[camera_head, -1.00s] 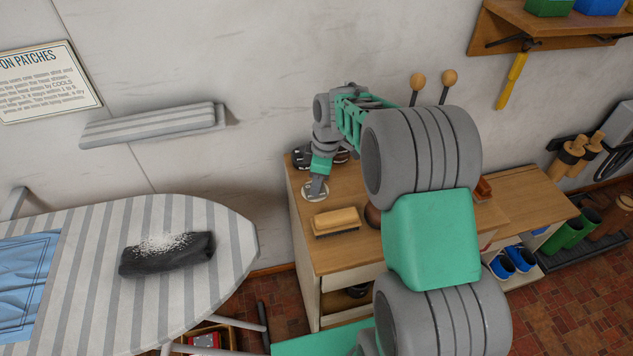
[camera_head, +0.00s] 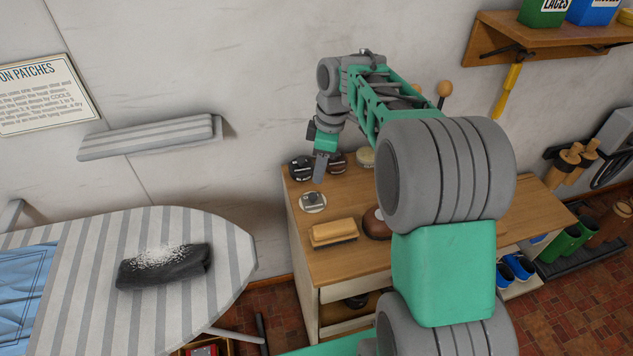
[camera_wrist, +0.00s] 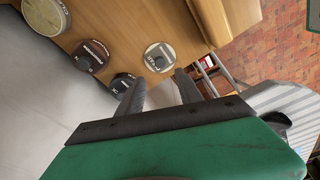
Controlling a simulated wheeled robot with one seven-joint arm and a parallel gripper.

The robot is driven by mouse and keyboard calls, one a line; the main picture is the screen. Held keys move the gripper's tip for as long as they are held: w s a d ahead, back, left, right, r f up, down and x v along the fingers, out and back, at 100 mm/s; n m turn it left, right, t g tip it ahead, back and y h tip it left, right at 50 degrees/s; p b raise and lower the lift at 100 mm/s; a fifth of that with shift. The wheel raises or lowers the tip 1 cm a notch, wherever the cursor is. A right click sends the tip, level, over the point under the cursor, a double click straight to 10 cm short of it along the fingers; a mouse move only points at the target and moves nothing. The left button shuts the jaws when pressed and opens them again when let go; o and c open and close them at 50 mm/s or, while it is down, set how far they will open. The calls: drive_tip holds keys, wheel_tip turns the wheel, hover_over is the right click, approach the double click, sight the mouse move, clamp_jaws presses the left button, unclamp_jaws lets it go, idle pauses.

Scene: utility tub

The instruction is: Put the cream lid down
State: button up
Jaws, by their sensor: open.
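My gripper (camera_head: 320,172) is just above and behind the lid, pointing down.
A black tin (camera_head: 301,168), a brown tin (camera_wrist: 91,54) and a cream-topped tin (camera_head: 366,158) stand along the back of the bench (camera_head: 340,262). A wooden brush (camera_head: 333,233) lies in front of the lid. The striped ironing board (camera_head: 233,262) is at left.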

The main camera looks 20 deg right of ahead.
drive_tip(key=s+a+r+m+t, duration=0.1)
drive_tip(key=s+a+r+m, duration=0.25)
drive_tip(key=s+m, duration=0.4)
drive_tip(key=s+f+m, duration=0.1)
drive_tip(key=s+m, duration=0.2)
drive_tip(key=s, duration=0.3)
drive_tip(key=s+d+f+m+t+h, duration=0.1)
drive_tip(key=s+f+m, duration=0.1)
drive_tip(key=s, duration=0.4)
drive_tip(key=shift+d+f+m+h, duration=0.25)
drive_tip(key=shift+m+h, duration=0.05)
drive_tip(key=shift+m, duration=0.15)
drive_tip(key=p+v, duration=0.2)
drive_tip(key=shift+w+r, duration=0.2)
drive_tip(key=shift+r, duration=0.25)
drive_tip(key=shift+f, duration=0.25)
drive_tip(key=shift+c, duration=0.2)
drive_tip(key=shift+s+f, duration=0.1)
drive_tip(key=shift+c, duration=0.4)
